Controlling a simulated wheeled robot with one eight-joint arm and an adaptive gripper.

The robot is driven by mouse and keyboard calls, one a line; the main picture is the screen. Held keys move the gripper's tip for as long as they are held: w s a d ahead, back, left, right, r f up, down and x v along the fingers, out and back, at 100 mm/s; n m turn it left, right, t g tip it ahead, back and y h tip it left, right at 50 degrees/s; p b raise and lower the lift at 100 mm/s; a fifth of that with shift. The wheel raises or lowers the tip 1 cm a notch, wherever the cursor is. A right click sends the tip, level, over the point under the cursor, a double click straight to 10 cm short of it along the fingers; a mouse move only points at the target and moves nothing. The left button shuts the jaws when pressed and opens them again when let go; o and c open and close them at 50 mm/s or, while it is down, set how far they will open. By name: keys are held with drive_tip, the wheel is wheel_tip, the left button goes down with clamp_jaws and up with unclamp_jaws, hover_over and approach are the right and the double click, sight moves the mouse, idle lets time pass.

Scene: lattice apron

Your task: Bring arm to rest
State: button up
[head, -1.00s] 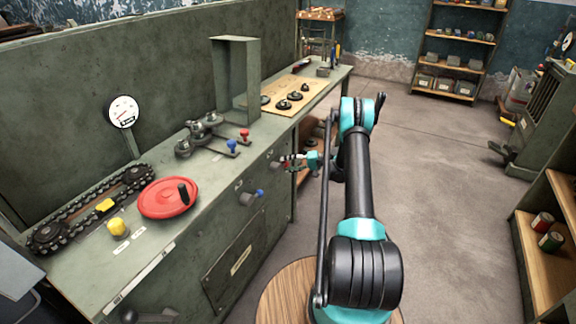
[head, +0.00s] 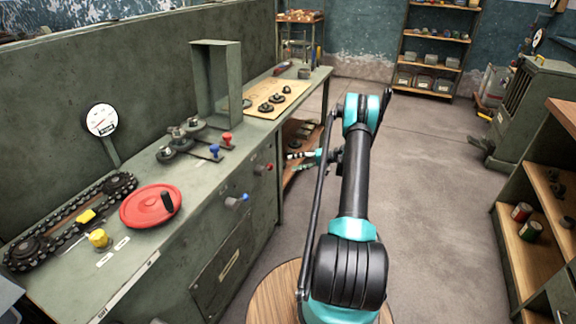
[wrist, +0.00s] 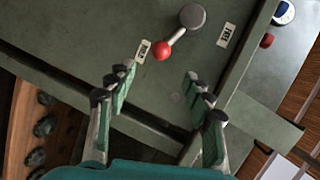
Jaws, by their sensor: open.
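My arm (head: 355,190) stands in the middle of the head view, reaching up from my base, with its elbow (head: 362,113) at the top. My gripper (head: 303,160) points left toward the bench front, beside the open shelf. In the wrist view my gripper (wrist: 160,95) is open, with nothing between its fingers. A red-knobbed lever (wrist: 163,50) and its grey pivot lie just beyond the fingertips in that view, apart from them.
The green bench (head: 125,262) runs along the left with a red handwheel (head: 140,209), a chain, a gauge (head: 101,120) and levers with blue and red knobs. A wooden shelf unit (head: 515,250) stands at right. The floor (head: 430,180) between is clear.

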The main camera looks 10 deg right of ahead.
drive_tip(key=shift+d, duration=0.25)
drive_tip(key=shift+r, duration=0.15)
drive_tip(key=s+a+r+g+h, duration=0.1)
drive_tip(key=s+a+r+h, duration=0.35)
drive_tip(key=s+r, duration=0.35)
drive_tip(key=s+a+r+h, duration=0.3)
drive_tip(key=s+a+r, duration=0.3)
drive_tip(key=s+r, duration=0.15)
drive_tip(key=s+d+n+t+h, duration=0.1)
drive_tip(key=s+h, duration=0.6)
drive_tip(key=s, duration=2.1)
drive_tip(key=shift+s+d+r+n, duration=0.3)
drive_tip(key=shift+s+d, duration=0.1)
drive_tip(key=shift+d, duration=0.3)
